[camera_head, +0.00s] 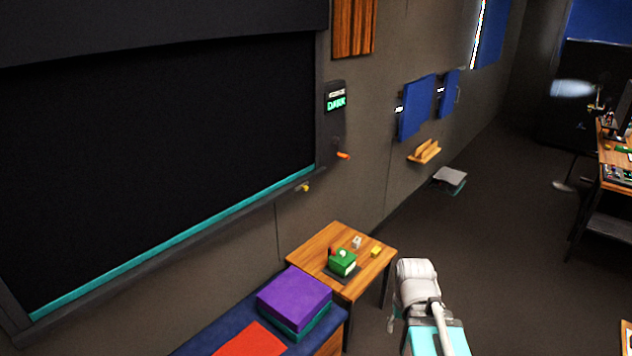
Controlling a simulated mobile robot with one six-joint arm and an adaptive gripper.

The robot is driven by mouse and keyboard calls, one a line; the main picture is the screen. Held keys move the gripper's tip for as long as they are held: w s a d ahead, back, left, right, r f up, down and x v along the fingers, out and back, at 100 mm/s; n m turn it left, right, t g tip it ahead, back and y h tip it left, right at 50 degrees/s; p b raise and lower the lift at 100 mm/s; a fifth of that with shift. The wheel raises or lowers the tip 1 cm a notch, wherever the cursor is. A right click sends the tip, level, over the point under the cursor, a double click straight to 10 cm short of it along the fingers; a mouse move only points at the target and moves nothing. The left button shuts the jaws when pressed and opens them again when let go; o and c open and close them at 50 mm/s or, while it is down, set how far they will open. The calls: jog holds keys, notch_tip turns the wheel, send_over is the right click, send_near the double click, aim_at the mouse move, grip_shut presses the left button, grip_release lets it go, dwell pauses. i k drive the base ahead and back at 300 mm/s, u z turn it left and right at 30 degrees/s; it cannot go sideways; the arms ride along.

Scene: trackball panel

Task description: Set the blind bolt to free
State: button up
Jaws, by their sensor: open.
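A large black blind (165,140) covers the wide frame on the left wall, with a teal strip (180,235) along its lower edge. A small yellow knob (305,188) sits at the right end of the rail below it; it may be the blind bolt, but its setting is too small to tell. An orange-tipped handle (343,155) sticks out from the right side of the frame. A panel above it (336,100) has a lit green word that looks like "DARK". My arm shows at the lower right, apart from these; I cannot make out my gripper's fingers.
A wooden table (310,256) below the frame's right end carries a green box with a white ball (343,262) and small blocks. A bench with purple (295,298) and red cushions stands under the blind. Blue wall panels (416,108) hang farther right. Open floor (490,250) lies right.

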aim_at(303, 184)
jog(key=i, duration=1.1)
jog(key=u, duration=0.05)
